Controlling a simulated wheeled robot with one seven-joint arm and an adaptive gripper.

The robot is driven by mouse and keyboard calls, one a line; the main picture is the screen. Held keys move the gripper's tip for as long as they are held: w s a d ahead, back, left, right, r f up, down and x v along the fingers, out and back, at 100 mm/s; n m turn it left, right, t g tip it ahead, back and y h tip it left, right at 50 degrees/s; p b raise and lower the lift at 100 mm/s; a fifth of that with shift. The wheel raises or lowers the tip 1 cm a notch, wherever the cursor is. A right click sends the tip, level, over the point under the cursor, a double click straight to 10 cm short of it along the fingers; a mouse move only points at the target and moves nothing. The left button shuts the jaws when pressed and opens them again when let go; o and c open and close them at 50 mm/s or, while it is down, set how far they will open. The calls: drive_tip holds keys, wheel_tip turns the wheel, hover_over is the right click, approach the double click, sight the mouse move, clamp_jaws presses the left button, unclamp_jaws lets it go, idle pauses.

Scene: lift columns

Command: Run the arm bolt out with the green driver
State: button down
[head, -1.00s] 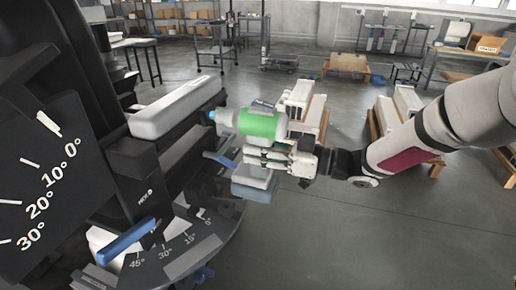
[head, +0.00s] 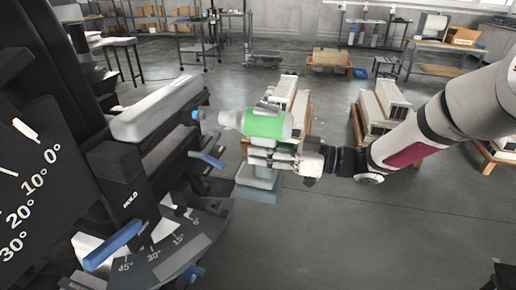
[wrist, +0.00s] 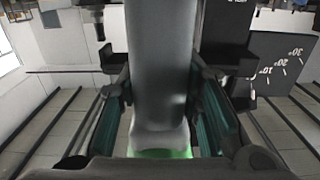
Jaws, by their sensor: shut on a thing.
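My gripper (head: 285,156) is shut on the green driver (head: 265,124) and holds it above the floor. The driver has a white nose facing left and a grey-blue block at its foot (head: 258,190). In the wrist view my gripper's fingers (wrist: 165,105) stand on both sides of the driver's grey body (wrist: 160,65), with a green strip below. A blue bolt head (head: 197,115), seemingly the arm bolt, shows just left of the nose on the black lift column's side. A small gap shows between them in the head view; depth is hard to judge.
The black column with angle scales (head: 30,190) fills the left. A long grey pad (head: 158,108) and blue levers (head: 112,244) stick out from it. Pallets with pale beams (head: 380,112) stand behind.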

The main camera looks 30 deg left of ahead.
drive_tip(key=shift+r, duration=0.1)
drive_tip(key=shift+v, duration=2)
